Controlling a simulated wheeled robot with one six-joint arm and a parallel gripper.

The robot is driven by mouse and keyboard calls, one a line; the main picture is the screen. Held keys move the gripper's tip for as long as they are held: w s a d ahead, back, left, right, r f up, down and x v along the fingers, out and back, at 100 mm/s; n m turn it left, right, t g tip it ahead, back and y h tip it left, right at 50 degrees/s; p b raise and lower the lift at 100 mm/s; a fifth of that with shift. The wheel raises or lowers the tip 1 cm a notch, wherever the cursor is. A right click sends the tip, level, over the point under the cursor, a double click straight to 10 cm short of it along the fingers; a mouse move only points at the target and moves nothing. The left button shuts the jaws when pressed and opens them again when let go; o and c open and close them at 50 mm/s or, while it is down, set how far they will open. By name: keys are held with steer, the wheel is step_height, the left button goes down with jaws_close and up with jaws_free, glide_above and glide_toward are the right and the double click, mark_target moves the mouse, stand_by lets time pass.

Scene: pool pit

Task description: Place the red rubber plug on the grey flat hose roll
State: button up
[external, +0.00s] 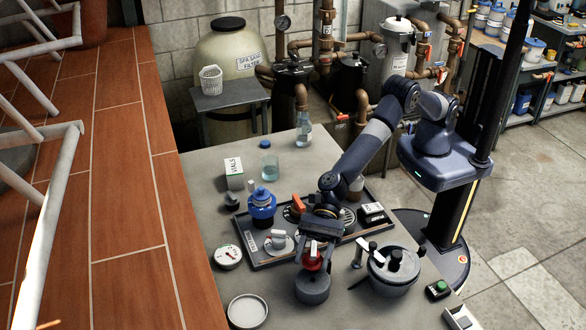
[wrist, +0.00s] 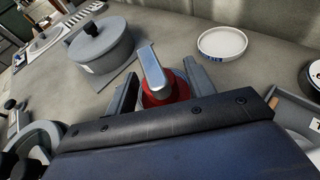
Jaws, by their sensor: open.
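The red rubber plug (external: 312,260) has a grey upright handle and appears to sit on top of the grey flat hose roll (external: 312,288), near the front of the table. In the wrist view the plug (wrist: 158,95) stands between the two fingers of my gripper (wrist: 161,84). My gripper (external: 313,252) is open around the plug from above. A gap shows beside the plug in the wrist view. The fingers and plug hide most of the roll's top, so the exact contact is hard to see.
A lidded grey pot (external: 392,272) stands close on the right, and a shallow round dish (external: 248,311) at front left. Bare tabletop lies around the roll's front.

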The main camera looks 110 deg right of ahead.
steer(key=b+v, duration=0.4)
steer(key=v, duration=0.8)
steer(key=shift+o, duration=0.4)
steer(key=shift+r, duration=0.1)
